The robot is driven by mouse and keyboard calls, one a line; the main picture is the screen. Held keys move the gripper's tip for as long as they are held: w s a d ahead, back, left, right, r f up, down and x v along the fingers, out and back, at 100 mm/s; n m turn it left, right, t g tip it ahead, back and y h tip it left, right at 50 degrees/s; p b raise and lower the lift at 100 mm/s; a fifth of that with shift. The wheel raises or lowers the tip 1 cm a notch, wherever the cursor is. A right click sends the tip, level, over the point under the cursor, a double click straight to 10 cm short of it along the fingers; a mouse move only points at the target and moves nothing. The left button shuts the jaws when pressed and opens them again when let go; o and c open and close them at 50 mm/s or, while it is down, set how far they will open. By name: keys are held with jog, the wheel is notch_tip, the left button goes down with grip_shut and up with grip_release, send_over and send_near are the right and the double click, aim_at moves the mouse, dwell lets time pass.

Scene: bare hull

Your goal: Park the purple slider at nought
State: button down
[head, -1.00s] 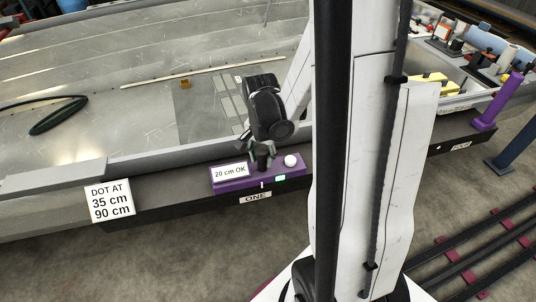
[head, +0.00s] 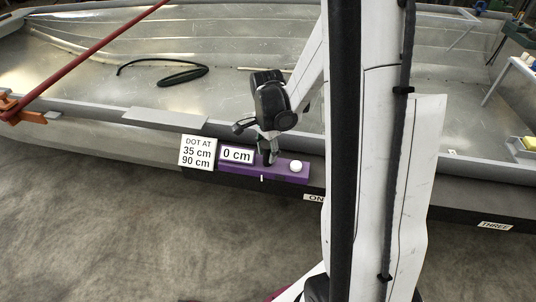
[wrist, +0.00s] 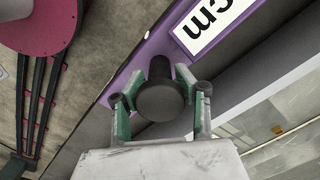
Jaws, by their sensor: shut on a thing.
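The purple slider (head: 239,172) sits on the dark rail along the near side of the metal hull, close beside a white sign (head: 197,152) reading "DOT AT 35 cm 90 cm". The slider's display (head: 237,155) reads "0 cm". A white round button (head: 296,166) is on its right part. My gripper (head: 268,158) is at the slider's middle. In the wrist view its green-sided fingers are closed around a dark round knob (wrist: 160,100) that stands on the slider.
The dark rail continues right past a label partly hidden by my column and a label "THREE" (head: 495,225). A dark hose loop (head: 183,76) lies inside the hull (head: 265,40). A red pole (head: 90,55) crosses at the left. The floor in front is clear.

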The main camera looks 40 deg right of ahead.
jog(key=shift+w, duration=0.25)
jog(key=c, duration=1.5)
grip_release()
jog(key=shift+a, duration=0.1)
jog(key=shift+c, duration=0.2)
notch_tip(320, 180, up, 12)
jog(key=shift+r, duration=0.1)
jog(key=s+a+r+n+t, duration=0.4)
jog(key=s+a+n, duration=0.3)
jog(key=a+n, duration=0.2)
jog(key=s+a+r+n+t, duration=0.35)
jog(key=s+a+n, duration=0.25)
jog(key=a+n, duration=0.25)
notch_tip(320, 180, up, 16)
jog(key=p, duration=1.5)
jog(key=shift+a+f, duration=0.15)
jog(key=shift+f, duration=0.1)
